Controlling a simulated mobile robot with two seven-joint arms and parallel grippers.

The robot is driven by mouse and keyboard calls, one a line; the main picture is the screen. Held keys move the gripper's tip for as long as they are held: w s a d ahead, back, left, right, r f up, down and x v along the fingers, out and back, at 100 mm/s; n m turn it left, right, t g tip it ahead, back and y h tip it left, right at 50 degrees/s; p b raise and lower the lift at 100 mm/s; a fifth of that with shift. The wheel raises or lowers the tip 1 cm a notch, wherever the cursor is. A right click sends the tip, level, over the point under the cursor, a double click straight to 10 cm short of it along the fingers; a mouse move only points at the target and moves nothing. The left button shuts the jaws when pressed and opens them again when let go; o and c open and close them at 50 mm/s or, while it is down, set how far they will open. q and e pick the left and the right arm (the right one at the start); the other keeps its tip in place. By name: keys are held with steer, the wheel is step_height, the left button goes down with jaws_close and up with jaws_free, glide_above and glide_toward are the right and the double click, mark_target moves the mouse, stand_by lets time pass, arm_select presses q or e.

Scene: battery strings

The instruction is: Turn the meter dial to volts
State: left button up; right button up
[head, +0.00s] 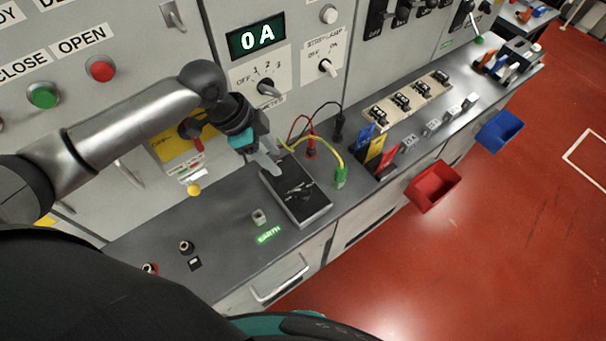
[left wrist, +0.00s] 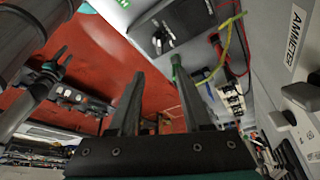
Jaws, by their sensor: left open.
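A dark flat box with a black knob-like piece on its top face (head: 297,192), which appears to be the meter, lies on the grey bench. Its markings are too small to read. It also seems to show at the top of the left wrist view (left wrist: 152,32). My left gripper (head: 272,168) is above the box's back left part, pointing down, empty. Its two fingers stand apart in the left wrist view (left wrist: 158,78). I cannot tell whether a fingertip touches the box. No right gripper can be made out.
The panel behind has a display reading 0 A (head: 256,36) and a selector knob (head: 268,88). A red bin (head: 433,187) hangs at the bench's front edge.

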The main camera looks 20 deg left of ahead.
mark_target(302, 189)
arm_select(q)
steer(key=x, duration=1.5)
steer(key=shift+d+r, duration=0.1)
steer(key=shift+d, duration=0.05)
jaws_close()
